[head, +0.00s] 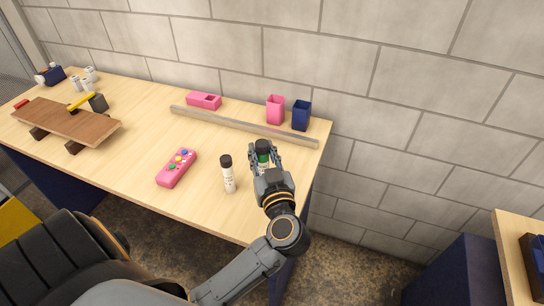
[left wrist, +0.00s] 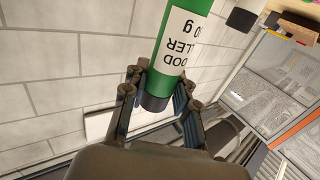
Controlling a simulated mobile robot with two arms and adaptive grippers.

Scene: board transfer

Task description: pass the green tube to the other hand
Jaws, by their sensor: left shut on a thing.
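The green tube (head: 263,158) has a dark cap and stands roughly upright between the fingers of my left gripper (head: 264,156), over the right end of the wooden table. In the left wrist view the green tube (left wrist: 197,50) shows large, with a white printed label and a dark end down between the fingers. My left gripper (left wrist: 160,82) is shut on it. The fingers hide part of the tube in the head view, and I cannot tell whether it touches the table. My right gripper is not in view.
A white tube with a black cap (head: 229,177) stands close left of my left gripper. A pink button pad (head: 176,168) lies further left. A grey bar (head: 235,126) lies behind, with a pink cup (head: 275,109) and a navy cup (head: 301,116) beyond it.

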